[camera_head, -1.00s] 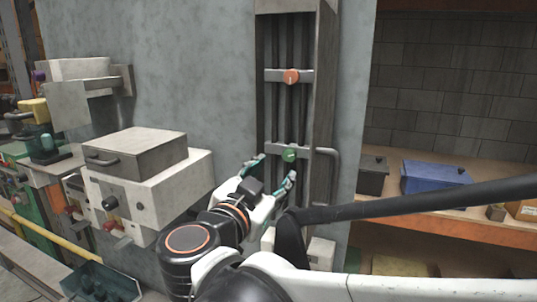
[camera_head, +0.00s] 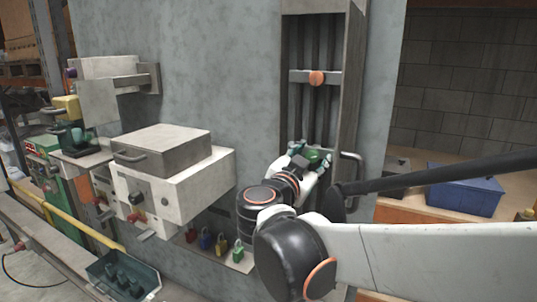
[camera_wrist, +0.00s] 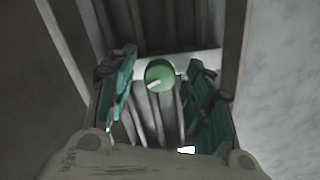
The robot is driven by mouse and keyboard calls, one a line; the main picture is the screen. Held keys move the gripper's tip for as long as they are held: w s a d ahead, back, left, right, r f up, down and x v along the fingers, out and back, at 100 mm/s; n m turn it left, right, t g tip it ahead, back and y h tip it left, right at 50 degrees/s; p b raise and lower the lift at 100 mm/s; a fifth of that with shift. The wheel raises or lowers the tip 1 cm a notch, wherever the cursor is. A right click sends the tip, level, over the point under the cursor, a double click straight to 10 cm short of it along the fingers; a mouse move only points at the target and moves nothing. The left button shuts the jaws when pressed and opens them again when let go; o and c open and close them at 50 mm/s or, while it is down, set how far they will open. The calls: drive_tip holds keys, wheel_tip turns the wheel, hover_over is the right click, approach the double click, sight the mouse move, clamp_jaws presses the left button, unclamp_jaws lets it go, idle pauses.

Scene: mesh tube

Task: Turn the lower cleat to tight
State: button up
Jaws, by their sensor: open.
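The lower cleat is a round green knob (camera_wrist: 160,76) with a pale pointer mark aimed to the lower left in the wrist view. It sits on a light crossbar over several dark vertical cables, and also shows in the head view (camera_head: 313,156). My gripper (camera_wrist: 160,92) is open, with its teal-padded fingers to the left and right of the knob. A gap shows on each side, and I see no contact. In the head view my gripper (camera_head: 312,160) partly covers the lower bar. The upper cleat, an orange knob (camera_head: 317,78), sits on the higher bar.
A grey channel frame (camera_head: 352,70) walls in the cables. A bent metal handle (camera_head: 352,172) stands just right of the lower bar. A white box (camera_head: 190,185) and several coloured padlocks (camera_head: 221,244) are to the left. A blue bin (camera_head: 466,190) sits on the right shelf.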

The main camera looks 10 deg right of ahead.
drive_tip(key=c, duration=1)
drive_tip(key=shift+c, duration=0.2)
drive_tip(key=shift+m, duration=0.3)
drive_tip(key=m+b, duration=0.1)
drive_tip(key=m, duration=0.7)
drive_tip(key=shift+b, duration=0.3)
drive_tip(key=m, duration=0.7)
drive_tip(key=shift+b, duration=0.4)
drive_tip(key=m, duration=0.6)
drive_tip(key=shift+m, duration=0.4)
